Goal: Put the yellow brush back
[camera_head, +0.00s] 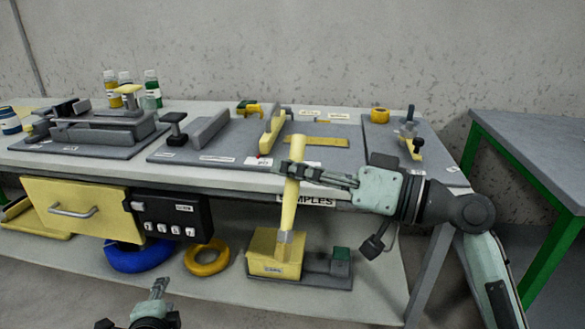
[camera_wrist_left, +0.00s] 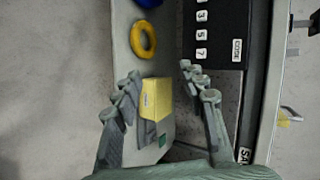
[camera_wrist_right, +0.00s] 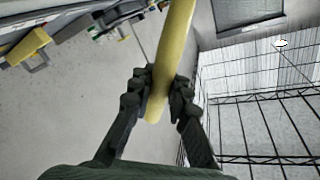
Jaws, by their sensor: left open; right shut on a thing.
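The yellow brush (camera_head: 290,195) is held upright by my right gripper (camera_head: 296,174), in front of the bench edge. Its pale bristle end points down, just over or in front of the yellow box (camera_head: 268,258) on the lower shelf; I cannot tell whether it touches. In the right wrist view the brush handle (camera_wrist_right: 171,65) runs between the two closed fingers. My left gripper (camera_head: 159,288) is low at the front and shows no object in its grasp. In the left wrist view its fingers (camera_wrist_left: 160,82) are wide apart, with the yellow box (camera_wrist_left: 157,98) visible beyond them.
The lower shelf also holds a blue cable coil (camera_head: 138,260), a yellow ring (camera_head: 206,260) and a green block (camera_head: 341,254). A black keypad (camera_head: 172,215) and yellow drawer (camera_head: 75,207) hang under the bench. A green-framed table (camera_head: 540,150) stands right.

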